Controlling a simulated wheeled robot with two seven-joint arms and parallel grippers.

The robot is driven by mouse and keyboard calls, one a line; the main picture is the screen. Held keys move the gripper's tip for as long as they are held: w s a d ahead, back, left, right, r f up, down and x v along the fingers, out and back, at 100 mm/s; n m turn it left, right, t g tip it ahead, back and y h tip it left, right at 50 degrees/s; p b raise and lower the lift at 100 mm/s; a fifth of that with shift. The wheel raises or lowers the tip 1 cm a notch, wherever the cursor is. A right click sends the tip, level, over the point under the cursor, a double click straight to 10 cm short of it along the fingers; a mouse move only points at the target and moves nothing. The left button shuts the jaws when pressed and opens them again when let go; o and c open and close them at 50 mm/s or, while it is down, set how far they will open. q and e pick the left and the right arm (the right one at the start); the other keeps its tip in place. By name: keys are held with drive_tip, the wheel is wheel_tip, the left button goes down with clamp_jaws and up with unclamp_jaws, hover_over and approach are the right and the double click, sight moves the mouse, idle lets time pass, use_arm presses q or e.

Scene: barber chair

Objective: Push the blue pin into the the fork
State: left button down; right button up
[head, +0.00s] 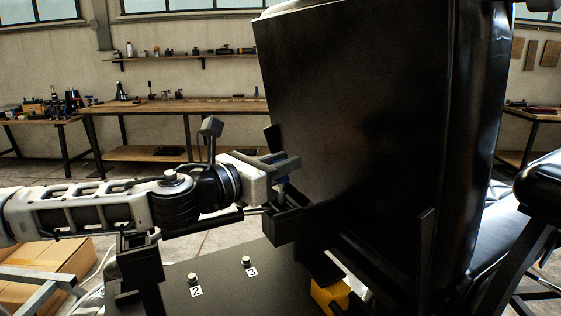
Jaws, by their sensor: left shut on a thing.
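My left gripper (279,180) reaches in from the left, level, beside the lower left edge of the black chair back (350,110). It is shut on the blue pin (283,187), of which only a small blue part shows below the upper finger. A black bracket, which looks like the fork (289,222), stands just below the pin. I cannot tell whether the pin touches it or sits in it, because the gripper and dark parts hide the spot. My right gripper is not in view.
A dark panel (225,290) with metal studs marked 2 and 3 lies below my left arm. A yellow part (330,296) is under the chair back. A cardboard box (45,262) is at the lower left. Workbenches (175,106) stand along the far wall.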

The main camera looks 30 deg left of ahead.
use_arm(q)
drive_tip(key=shift+f, duration=0.1)
idle(0.3)
drive_tip(key=shift+f+b, duration=0.35)
drive_tip(key=shift+b, duration=0.1)
drive_tip(key=shift+f+b, duration=0.4)
drive_tip(key=shift+f, duration=0.1)
drive_tip(key=c, duration=1.1)
unclamp_jaws()
drive_tip(key=shift+c, duration=0.2)
